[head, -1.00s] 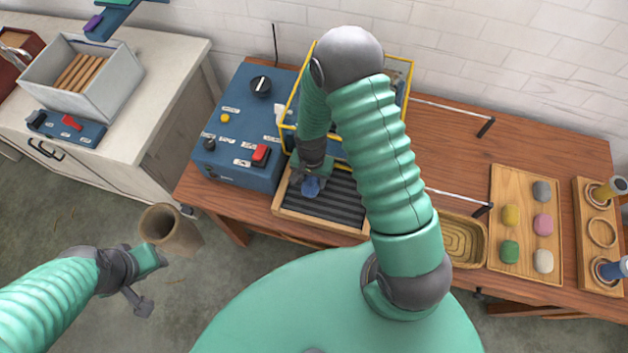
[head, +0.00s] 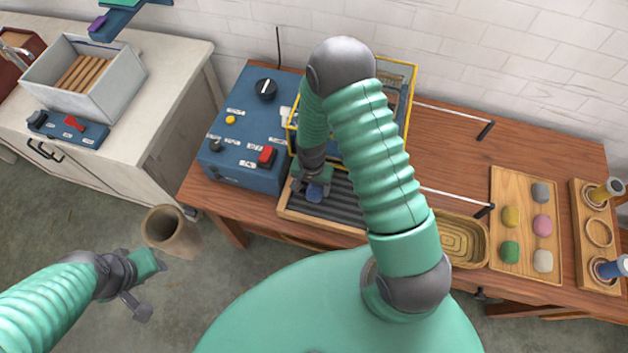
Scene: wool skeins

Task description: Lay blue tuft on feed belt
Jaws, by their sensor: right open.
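The blue tuft (head: 314,193) lies at the left part of the dark ribbed feed belt (head: 345,213), which sits in a wooden frame on the table. My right gripper (head: 312,188) is open just above and around the tuft, with its fingers close to the tuft's sides. I cannot tell whether they touch it. My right arm hides part of the belt and the yellow-framed machine behind. My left gripper (head: 148,286) hangs open and empty above the floor at the lower left.
A blue control box (head: 250,130) with a red switch stands left of the belt. An oval basket (head: 461,240) and a wooden tray (head: 526,263) of coloured tufts are on the right. A spool rack (head: 598,278) stands beyond. A brown bin (head: 172,232) is on the floor.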

